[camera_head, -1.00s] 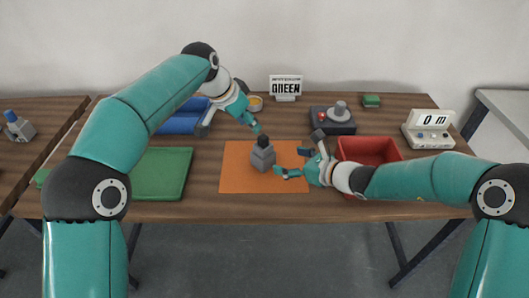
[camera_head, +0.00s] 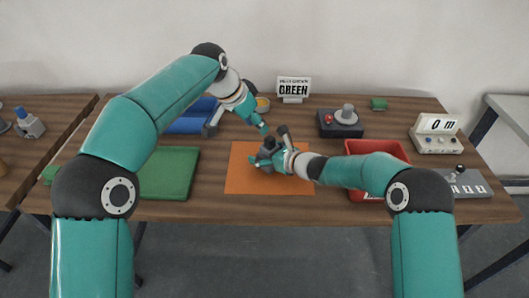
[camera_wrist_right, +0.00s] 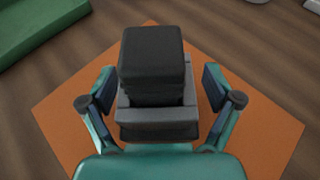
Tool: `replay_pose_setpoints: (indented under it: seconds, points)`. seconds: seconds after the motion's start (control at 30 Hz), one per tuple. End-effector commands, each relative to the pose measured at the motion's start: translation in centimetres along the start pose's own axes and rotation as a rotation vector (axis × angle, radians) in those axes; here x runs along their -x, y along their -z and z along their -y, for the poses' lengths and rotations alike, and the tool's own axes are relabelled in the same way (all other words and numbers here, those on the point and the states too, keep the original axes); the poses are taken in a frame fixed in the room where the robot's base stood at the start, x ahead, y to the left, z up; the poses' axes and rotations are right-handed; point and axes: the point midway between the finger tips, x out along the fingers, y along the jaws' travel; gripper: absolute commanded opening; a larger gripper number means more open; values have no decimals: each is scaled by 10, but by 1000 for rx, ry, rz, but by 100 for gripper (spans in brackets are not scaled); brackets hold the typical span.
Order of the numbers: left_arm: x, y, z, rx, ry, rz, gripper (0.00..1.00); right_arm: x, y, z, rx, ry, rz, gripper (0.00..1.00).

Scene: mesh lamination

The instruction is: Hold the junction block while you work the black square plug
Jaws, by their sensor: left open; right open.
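The grey junction block stands upright on the orange mat (camera_head: 240,180), with the black square plug (camera_wrist_right: 152,60) on its top. In the right wrist view the block (camera_wrist_right: 160,128) sits between the two fingers of my right gripper (camera_wrist_right: 158,95). The fingers are open, with a gap on each side. In the head view my right gripper (camera_head: 268,157) covers most of the block. My left gripper (camera_head: 263,128) is open and empty, above and behind the block.

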Motion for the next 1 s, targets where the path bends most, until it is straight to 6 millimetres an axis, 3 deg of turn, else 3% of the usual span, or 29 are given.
replay_pose_setpoints:
  seconds: [0.17, 0.57, 0.77, 0.8, 1.0]
  points:
    - [0, 0, 0, 0, 0, 0, 42, 0, 0, 0, 0, 0, -1, 90]
    - [0, 0, 0, 0, 0, 0, 42, 0, 0, 0, 0, 0, -1, 23]
    - [0, 0, 0, 0, 0, 0, 42, 0, 1, 0, -1, -1, -2, 22]
    - [0, 0, 0, 0, 0, 0, 42, 0, 1, 0, -1, -1, -2, 65]
    - [0, 0, 0, 0, 0, 0, 42, 0, 2, -1, -1, -1, -3, 31]
